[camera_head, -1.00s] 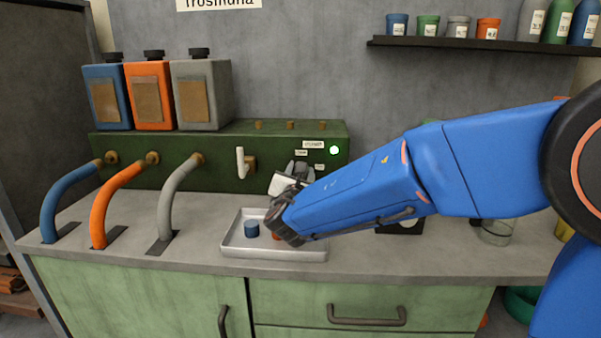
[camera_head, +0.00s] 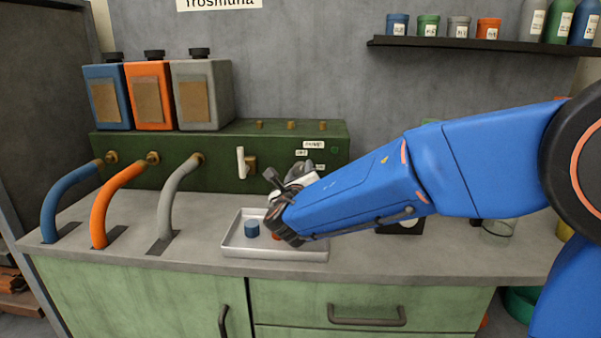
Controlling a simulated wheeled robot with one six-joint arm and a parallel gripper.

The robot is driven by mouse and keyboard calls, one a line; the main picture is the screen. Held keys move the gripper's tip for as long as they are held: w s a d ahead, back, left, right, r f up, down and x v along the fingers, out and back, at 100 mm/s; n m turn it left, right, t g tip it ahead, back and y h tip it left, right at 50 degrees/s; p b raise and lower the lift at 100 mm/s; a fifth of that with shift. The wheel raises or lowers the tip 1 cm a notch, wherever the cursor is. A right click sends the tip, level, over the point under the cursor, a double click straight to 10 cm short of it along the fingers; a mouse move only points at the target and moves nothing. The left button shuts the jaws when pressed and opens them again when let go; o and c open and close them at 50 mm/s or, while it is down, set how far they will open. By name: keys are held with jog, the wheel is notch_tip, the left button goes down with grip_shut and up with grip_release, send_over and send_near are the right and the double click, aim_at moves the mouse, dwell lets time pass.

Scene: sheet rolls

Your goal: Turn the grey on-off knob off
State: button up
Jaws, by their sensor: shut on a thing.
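My gripper (camera_head: 284,181) is at the front of the dark green machine (camera_head: 215,170), just below and left of its small labels (camera_head: 302,153). Its fingers are shut on the grey on-off knob, which is mostly hidden behind the gripper and my blue arm. The gripper is tilted to the left. The round lamp (camera_head: 335,150) beside the upper label is dark.
A metal tray (camera_head: 240,248) with a blue piece (camera_head: 252,228) and a partly hidden orange piece lies below my gripper. A white lever (camera_head: 240,162) is just left. Blue, orange and grey hoses (camera_head: 178,195) run down to the counter (camera_head: 440,262).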

jog(key=shift+n, duration=0.6)
jog(key=o, duration=1.1)
jog(key=shift+c, duration=0.2)
jog(key=s, duration=1.7)
jog(key=shift+s+a, duration=0.15)
jog(key=shift+a, duration=0.15)
